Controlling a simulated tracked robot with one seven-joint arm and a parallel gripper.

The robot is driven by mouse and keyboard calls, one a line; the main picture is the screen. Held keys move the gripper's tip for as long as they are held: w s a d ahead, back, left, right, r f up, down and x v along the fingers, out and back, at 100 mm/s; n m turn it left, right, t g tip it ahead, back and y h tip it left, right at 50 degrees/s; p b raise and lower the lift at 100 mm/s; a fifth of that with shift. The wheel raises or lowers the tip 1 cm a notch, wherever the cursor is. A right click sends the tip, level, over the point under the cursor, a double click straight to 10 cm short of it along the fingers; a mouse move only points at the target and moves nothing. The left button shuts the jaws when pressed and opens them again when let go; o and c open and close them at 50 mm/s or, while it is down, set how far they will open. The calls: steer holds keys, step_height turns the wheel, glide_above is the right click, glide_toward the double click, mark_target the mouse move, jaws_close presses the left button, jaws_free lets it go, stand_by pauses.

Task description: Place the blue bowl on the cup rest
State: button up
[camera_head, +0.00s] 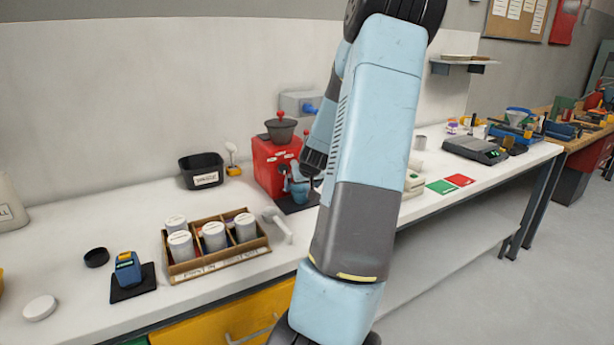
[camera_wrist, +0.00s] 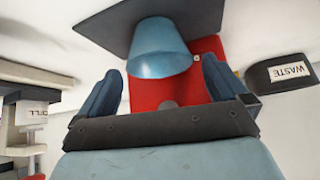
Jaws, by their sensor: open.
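The blue bowl (camera_head: 299,191) stands in front of the red machine (camera_head: 270,168) in the head view, partly hidden by my gripper. In the wrist view, which is upside down, the bowl (camera_wrist: 158,50) looks upright, its narrow end against a dark flat plate (camera_wrist: 105,28). That plate (camera_head: 289,207) shows at the machine's foot in the head view; I cannot tell whether it is the cup rest. My gripper (camera_wrist: 163,66) is open, its two blue fingers spread on either side of the view, with the bowl beyond and between their tips. No finger visibly touches it.
A black waste bin (camera_head: 202,172) stands left of the machine. A wooden rack (camera_head: 217,255) with several white-lidded canisters and a white handled tool (camera_head: 279,226) lie nearer the bench front. Green and red cards (camera_head: 441,187) lie right of my arm.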

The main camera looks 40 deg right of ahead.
steer(key=shift+v, duration=4.3)
steer(key=s+a+r+n+g, duration=0.1)
steer(key=a+r+n, duration=0.15)
steer(key=a, duration=0.85)
steer(key=a+r+n+g, duration=0.1)
steer(key=a+r, duration=0.3)
steer(key=a, duration=0.8)
steer(key=s+a+r+y, duration=0.1)
steer(key=s+a+r, duration=0.3)
steer(key=s+a, duration=0.3)
steer(key=s+a+r+n+y, duration=0.1)
steer(key=s+a+r, duration=0.3)
steer(key=s, duration=0.7)
steer(key=a+y, duration=0.1)
steer(key=a, duration=0.1)
steer(key=shift+a, duration=0.4)
steer(key=shift+n, duration=0.25)
